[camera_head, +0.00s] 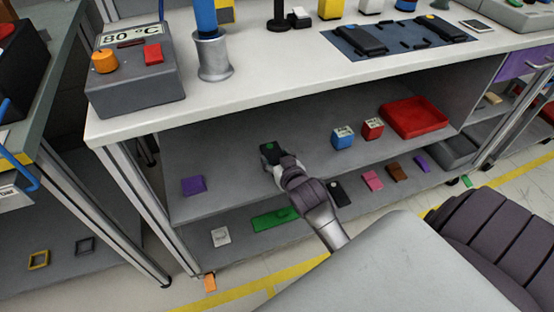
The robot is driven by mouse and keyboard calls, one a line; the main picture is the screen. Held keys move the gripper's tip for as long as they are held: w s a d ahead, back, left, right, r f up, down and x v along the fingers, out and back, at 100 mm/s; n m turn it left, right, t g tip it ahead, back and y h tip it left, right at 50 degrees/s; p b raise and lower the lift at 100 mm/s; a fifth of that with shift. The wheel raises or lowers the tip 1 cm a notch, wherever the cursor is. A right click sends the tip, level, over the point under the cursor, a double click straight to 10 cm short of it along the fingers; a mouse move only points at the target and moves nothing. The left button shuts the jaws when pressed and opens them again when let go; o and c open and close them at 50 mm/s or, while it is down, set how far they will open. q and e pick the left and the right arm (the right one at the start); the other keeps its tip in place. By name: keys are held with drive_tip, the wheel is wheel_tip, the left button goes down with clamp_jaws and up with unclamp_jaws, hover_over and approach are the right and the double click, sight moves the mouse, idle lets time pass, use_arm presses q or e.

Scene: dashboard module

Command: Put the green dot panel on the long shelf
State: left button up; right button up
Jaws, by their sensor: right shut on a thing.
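The green dot panel (269,151) is a small dark panel with a green dot on its face. My right gripper (277,163) is shut on its lower end and holds it tilted up, inside the opening beneath the white tabletop. The long grey shelf (230,160) spans this opening, with bare surface around the panel. I cannot tell whether the panel touches the shelf. My right arm comes in from the lower right and hides part of the shelf's front edge. My left gripper is not in view.
A purple block (194,186) lies left on the shelf. A blue box (342,137), a red-and-white box (372,129) and a red tray (414,117) stand to the right. A lower shelf holds a green plate (274,219) and several small pieces. The tabletop edge (250,98) overhangs the opening.

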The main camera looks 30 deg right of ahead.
drive_tip(key=o, duration=1.2)
drive_tip(key=shift+s+r, duration=0.15)
drive_tip(key=p+v, duration=0.3)
drive_tip(key=v, duration=0.8)
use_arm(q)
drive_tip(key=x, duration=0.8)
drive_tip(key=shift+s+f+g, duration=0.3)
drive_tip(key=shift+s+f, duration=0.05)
use_arm(e)
drive_tip(key=s+a+f+n+g+y, duration=0.1)
drive_tip(key=s+a+f+n+g, duration=0.1)
drive_tip(key=s+a+f+g, duration=0.3)
drive_tip(key=s+a+f+n+g+y, duration=0.2)
drive_tip(key=s+a+f+g, duration=0.3)
drive_tip(key=s+f, duration=0.4)
drive_tip(key=shift+s+f+n, duration=0.2)
drive_tip(key=shift+f+n, duration=0.1)
drive_tip(key=shift+f, duration=0.15)
